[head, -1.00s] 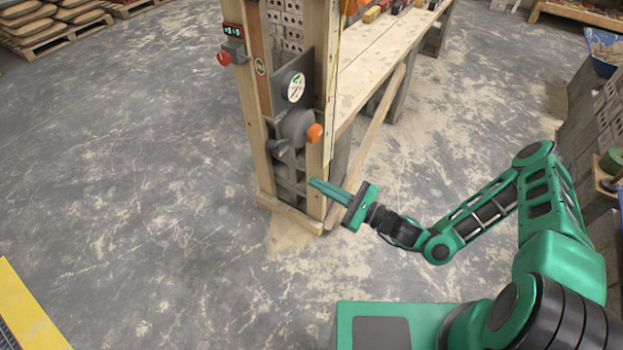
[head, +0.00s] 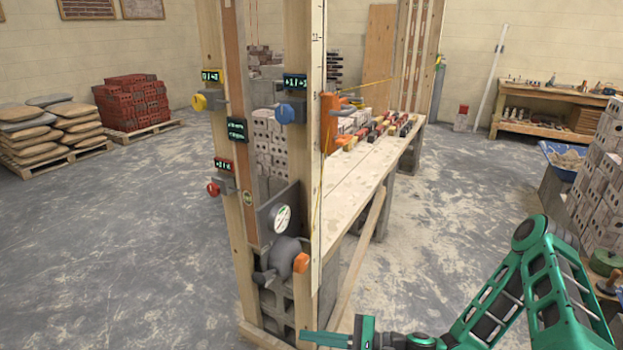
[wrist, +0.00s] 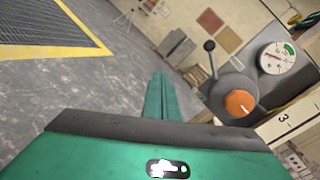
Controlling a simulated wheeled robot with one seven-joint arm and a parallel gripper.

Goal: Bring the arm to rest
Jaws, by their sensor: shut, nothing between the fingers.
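My gripper (head: 322,338) is low in the head view, in front of the foot of a wooden post frame. Its green fingers lie together and hold nothing; they also show in the wrist view (wrist: 160,95). My green arm reaches in from the right, bent at the elbow. An orange knob (head: 301,262) on a grey housing (head: 283,250) sits on the frame just above the gripper, apart from it. In the wrist view the orange knob (wrist: 240,103) is right of the fingers, with a black-tipped lever (wrist: 210,46) and a round dial (wrist: 278,58) beside it.
The frame carries a red knob (head: 213,188), a yellow knob (head: 198,102), a blue knob (head: 285,113) and small displays. A long wooden bench (head: 360,185) runs behind it. Stacked blocks (head: 605,190) stand at right. The floor at left (head: 120,250) is clear.

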